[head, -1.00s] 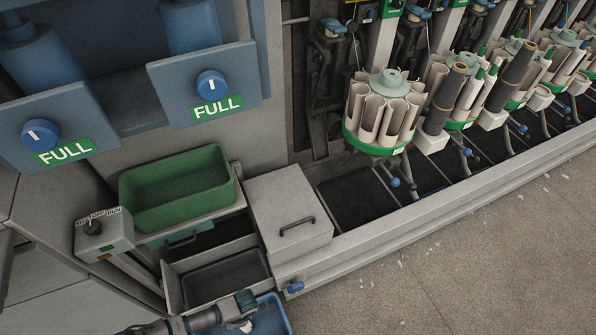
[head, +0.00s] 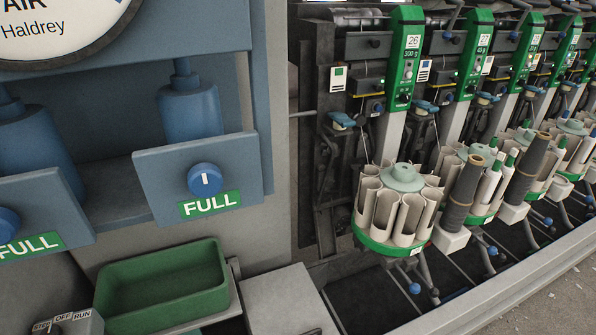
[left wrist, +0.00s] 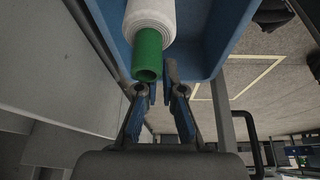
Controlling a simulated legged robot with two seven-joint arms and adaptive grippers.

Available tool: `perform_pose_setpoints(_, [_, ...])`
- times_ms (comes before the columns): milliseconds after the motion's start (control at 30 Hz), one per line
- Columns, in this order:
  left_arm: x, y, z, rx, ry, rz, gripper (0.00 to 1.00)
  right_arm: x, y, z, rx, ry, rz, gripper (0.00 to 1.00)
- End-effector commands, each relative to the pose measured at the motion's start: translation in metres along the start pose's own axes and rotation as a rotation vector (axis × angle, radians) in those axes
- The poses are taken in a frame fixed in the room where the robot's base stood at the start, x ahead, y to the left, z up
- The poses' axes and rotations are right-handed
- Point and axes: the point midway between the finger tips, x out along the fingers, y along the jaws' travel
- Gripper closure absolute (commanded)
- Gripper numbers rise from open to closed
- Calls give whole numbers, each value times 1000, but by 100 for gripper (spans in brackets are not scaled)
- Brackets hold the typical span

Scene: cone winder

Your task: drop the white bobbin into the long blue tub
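The white bobbin (left wrist: 152,18), with a green tube end (left wrist: 148,55), shows in the left wrist view against the inside of the long blue tub (left wrist: 207,45). I cannot tell whether it rests on the tub's floor. My left gripper (left wrist: 151,76) has its fingers apart at the near, green end of the bobbin, with a gap showing beside the tube. The head view now shows neither the tub, the bobbin nor either gripper.
In the head view a green bin (head: 165,287) stands at lower left, beside a grey lidded box (head: 285,302). Blue panels marked FULL (head: 207,185) hang above. A bobbin carousel (head: 400,210) stands in the machine row at right.

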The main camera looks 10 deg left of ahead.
Motion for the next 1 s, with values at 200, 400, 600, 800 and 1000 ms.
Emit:
perform_pose_setpoints(200, [0, 0, 0, 0, 0, -1, 73, 0, 0, 0, 0, 0, 0, 21])
perform_pose_setpoints(400, [-4, 0, 0, 1, 0, 0, 73, 0, -1, -4, -1, 6, 0, 21])
perform_pose_setpoints(600, [-37, 1, 1, 1, -3, 1, 73, 0, -1, -4, -1, 5, 0, 21])
perform_pose_setpoints(800, [-82, 1, 1, 1, -3, 2, 73, 0, -1, -4, -1, 5, 0, 21])
perform_pose_setpoints(1000, [-111, 1, 1, 0, -1, 0, 73, 0, -1, -4, -1, 5, 0, 21])
